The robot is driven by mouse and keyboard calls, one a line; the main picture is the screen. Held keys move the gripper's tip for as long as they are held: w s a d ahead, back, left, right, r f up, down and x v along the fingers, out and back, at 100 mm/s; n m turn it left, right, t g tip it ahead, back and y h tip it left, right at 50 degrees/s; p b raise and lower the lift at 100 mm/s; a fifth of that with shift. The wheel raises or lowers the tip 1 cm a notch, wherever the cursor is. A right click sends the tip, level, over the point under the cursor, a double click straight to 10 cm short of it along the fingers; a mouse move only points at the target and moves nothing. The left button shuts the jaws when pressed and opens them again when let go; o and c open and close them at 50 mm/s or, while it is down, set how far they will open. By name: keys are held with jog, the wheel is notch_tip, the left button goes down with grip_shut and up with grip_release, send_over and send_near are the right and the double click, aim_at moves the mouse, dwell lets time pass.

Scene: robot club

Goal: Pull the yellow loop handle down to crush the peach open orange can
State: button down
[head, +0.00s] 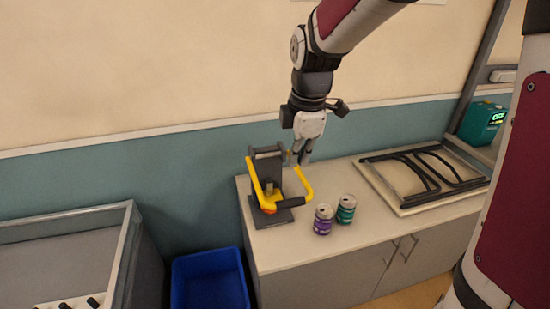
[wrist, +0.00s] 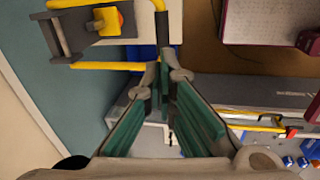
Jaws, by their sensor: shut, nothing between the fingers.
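The can crusher (head: 267,165) stands on the left end of the counter, a dark plate with a base. Its yellow loop handle (head: 304,183) is low, with the dark grip bar (head: 291,202) in front, near the base. An orange piece (head: 268,208) shows low between the handle's arms; I cannot tell whether it is the can or how crushed it is. My gripper (head: 300,160) is shut and empty, above and behind the handle's right arm. In the wrist view the fingertips (wrist: 166,76) are close to the handle's grip bar (wrist: 162,28); contact is unclear.
A purple can (head: 323,220) and a green can (head: 346,209) stand right of the crusher. A framed board (head: 375,182) lies at the counter's right. A blue bin (head: 208,280) and a grey open container (head: 128,235) are on the left. The wall is close behind.

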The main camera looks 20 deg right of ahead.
aim_at(291, 205)
jog(key=shift+n, duration=0.4)
jog(key=f, duration=0.4)
jog(key=w+f+p, duration=0.1)
jog(key=f, duration=0.4)
jog(key=w+f+p, duration=0.1)
jog(key=f, duration=0.3)
jog(key=shift+f, duration=0.35)
jog(key=shift+f+b, duration=0.35)
jog(key=shift+f, duration=0.4)
jog(key=shift+s+f, duration=0.15)
jog(key=shift+f, duration=0.05)
jog(key=shift+a, duration=0.1)
